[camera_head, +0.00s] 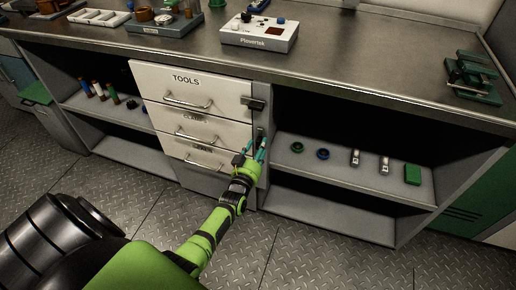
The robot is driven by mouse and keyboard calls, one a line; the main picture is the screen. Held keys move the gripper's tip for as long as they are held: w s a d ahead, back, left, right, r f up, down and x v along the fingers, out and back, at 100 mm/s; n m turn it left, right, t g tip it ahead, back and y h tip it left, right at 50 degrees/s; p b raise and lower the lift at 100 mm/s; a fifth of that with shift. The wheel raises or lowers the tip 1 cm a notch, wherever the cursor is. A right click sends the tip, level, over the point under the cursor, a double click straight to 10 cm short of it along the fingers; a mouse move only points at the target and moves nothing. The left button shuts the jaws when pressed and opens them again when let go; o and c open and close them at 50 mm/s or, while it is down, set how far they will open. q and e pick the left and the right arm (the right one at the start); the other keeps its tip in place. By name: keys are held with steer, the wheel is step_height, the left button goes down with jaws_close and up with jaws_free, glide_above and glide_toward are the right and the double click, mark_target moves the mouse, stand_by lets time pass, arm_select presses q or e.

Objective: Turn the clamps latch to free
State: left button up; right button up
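The white drawer unit (158,79) has a top drawer marked TOOLS, a clamps drawer (178,127) under it with a hard-to-read label, and a third drawer (190,158). A dark latch (254,103) sits at the right edge of the TOOLS drawer. The clamps latch (260,133) is a small dark upright shape at the right edge of the middle drawer; its exact turn is hard to tell. My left gripper (256,146) is just below it, teal fingers pointing up and apart. Whether they touch the latch is unclear. My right gripper is out of view.
A bench top (330,66) runs above the drawers, carrying a white Plovertek box (260,34) and a green fixture (472,80). The floor (330,255) in front is clear.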

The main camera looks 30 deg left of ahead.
arm_select(q)
steer(key=v, duration=1.2)
stand_by(0.3)
